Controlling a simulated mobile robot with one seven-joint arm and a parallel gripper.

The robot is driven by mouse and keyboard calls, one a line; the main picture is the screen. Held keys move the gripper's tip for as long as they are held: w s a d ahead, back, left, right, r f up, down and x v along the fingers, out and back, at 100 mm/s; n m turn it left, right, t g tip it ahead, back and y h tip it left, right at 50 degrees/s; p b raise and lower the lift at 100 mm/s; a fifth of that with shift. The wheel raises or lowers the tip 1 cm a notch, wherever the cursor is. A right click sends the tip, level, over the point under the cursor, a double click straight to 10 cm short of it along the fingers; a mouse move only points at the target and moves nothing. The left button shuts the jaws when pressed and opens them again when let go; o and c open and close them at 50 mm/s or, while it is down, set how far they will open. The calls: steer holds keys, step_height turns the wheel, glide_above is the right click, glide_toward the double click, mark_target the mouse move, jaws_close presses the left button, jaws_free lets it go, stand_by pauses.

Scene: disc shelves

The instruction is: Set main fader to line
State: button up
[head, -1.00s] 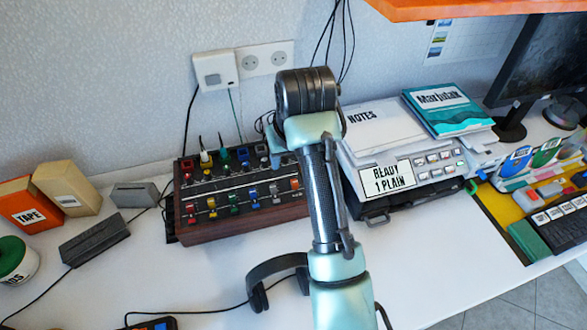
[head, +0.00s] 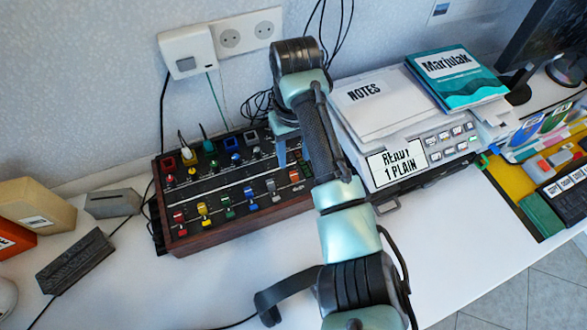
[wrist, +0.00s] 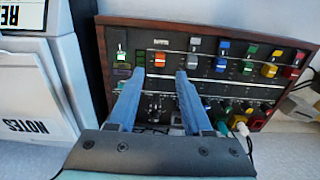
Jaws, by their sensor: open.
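The mixer (head: 215,242) is a dark panel in a wooden case, with a front row of coloured faders. My gripper (wrist: 161,75) is open and empty over the panel. Its two blue fingers appear either side of the orange fader's column; contact cannot be judged. In the head view my arm hides the panel's right end.
Plugs and cables rise from the mixer's back edge. A printer (head: 445,135) with a notes pad (head: 375,105) and a teal book (head: 460,75) stands close on the right. Headphones (head: 270,305) lie in front, partly behind my arm.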

mark_target(294, 175)
step_height(294, 175, down, 7)
steer(key=shift+f, duration=0.1)
stand_by(0.3)
jaws_close()
steer(key=shift+w, duration=0.1)
stand_by(1.2)
